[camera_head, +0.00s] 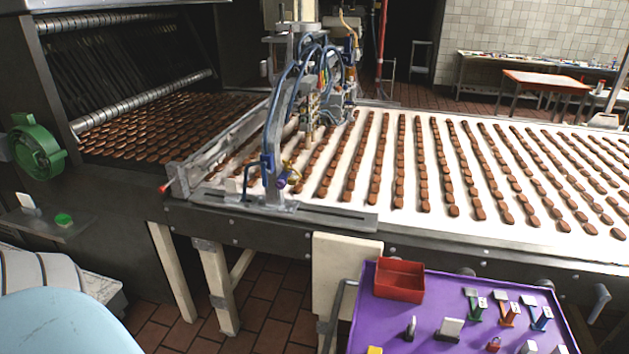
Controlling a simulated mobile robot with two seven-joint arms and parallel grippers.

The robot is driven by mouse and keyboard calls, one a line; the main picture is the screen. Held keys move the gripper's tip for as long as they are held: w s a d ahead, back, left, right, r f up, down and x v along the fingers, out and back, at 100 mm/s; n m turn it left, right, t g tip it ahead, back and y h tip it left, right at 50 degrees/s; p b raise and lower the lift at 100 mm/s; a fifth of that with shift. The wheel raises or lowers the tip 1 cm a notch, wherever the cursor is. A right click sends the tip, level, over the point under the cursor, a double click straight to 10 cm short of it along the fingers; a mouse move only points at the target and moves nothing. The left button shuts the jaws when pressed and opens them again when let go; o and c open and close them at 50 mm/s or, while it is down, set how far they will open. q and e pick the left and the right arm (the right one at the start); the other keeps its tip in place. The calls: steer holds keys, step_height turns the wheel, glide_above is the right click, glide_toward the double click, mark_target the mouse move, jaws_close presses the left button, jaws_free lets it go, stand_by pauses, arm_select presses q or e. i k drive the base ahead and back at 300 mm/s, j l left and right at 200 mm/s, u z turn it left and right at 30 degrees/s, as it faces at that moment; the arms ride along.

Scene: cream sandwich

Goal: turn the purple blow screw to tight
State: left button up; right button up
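A small purple screw knob (281,182) sits low on the depositor machine (275,130), just beside the blue upright bracket. It is small in the picture, and how far it is turned cannot be told. Neither of my grippers shows in the head view.
A white conveyor (440,180) with rows of brown biscuits runs to the right behind a metal front rail. A purple tray (410,320) with a red bin (399,280) and small tools stands in front. A green wheel (38,147) is at the left. Tiled floor shows below the conveyor.

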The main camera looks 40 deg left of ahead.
mark_target(280, 183)
steer(key=k+j+z, duration=0.1)
steer(key=j+z, duration=0.4)
steer(key=j, duration=1.05)
steer(key=k+j+z, duration=0.1)
steer(key=j, duration=0.35)
steer(key=k+j, duration=0.1)
steer(key=j, duration=0.35)
steer(key=j+z, duration=0.1)
steer(key=j, duration=0.35)
steer(key=k+j, duration=0.15)
steer(key=j, duration=0.25)
steer(key=z, duration=0.05)
